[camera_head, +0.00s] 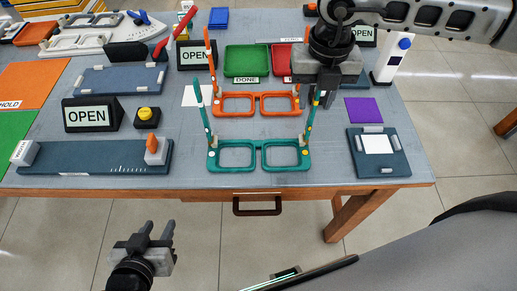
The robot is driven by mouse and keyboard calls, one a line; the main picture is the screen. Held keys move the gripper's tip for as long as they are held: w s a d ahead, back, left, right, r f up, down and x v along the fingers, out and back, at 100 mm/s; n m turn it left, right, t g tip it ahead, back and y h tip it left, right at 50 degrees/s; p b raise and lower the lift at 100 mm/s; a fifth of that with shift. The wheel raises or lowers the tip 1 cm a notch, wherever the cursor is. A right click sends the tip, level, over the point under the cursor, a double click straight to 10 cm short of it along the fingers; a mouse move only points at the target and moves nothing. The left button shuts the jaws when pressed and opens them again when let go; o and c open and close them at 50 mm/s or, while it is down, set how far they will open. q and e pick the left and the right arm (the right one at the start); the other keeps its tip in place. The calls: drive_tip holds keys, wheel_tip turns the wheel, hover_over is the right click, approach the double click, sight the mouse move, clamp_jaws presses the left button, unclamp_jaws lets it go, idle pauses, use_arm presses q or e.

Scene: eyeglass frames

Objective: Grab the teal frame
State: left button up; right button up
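The teal frame (258,155) lies near the table's front edge, lenses toward me, its two temples standing up and leaning back. Its left temple (202,108) is in clear view. The upper end of its right temple (311,118) is at my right gripper. My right gripper (317,98) points down there, its fingers apart on either side of the temple tip; contact is not clear. My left gripper (155,229) is open and empty, in front of the table and left of the drawer handle.
An orange frame (238,104) stands just behind the teal one, close to my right gripper. Green (247,58) and red trays lie at the back. A purple square (363,110) and a dark pad (357,158) lie to the right. A yellow button (146,115) is at left.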

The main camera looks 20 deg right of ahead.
clamp_jaws()
drive_tip(key=shift+r, duration=0.1)
drive_tip(key=s+a+r+b, duration=0.2)
drive_tip(key=s+a+r, duration=0.7)
drive_tip(key=r, duration=0.4)
drive_tip(key=shift+s+a, duration=0.35)
drive_tip(key=shift+s, duration=0.25)
